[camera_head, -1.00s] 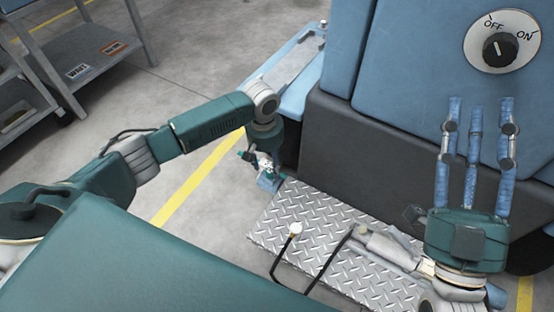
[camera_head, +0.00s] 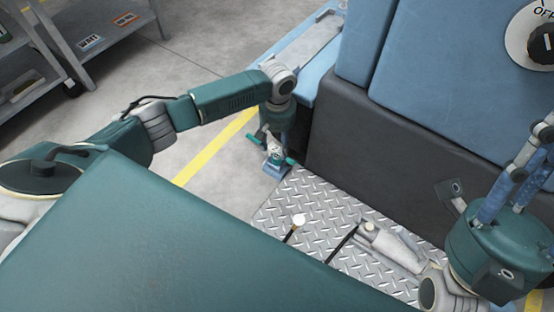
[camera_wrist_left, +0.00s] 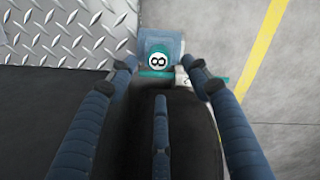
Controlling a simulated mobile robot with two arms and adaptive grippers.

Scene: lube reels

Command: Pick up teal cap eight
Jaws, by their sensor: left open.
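The teal cap eight (camera_wrist_left: 159,60) shows in the left wrist view as a white disc with a black 8 and a teal rim. It sits against a blue block (camera_wrist_left: 160,41) beside the metal plate. My left gripper (camera_wrist_left: 160,76) is open, with two fingers on either side of the cap and a third below it. The fingers look apart from the cap. In the head view the left gripper (camera_head: 274,149) points down near the plate's far left corner; the cap cannot be made out there. My right gripper (camera_head: 531,165) is raised at the right, its fingers spread and partly cut off.
The diamond plate (camera_head: 330,217) lies beside a dark base (camera_head: 400,150) under a blue machine body (camera_head: 440,75). A grey shelf (camera_head: 95,30) is at the back left. Open floor with a yellow line (camera_head: 215,148) lies to the left.

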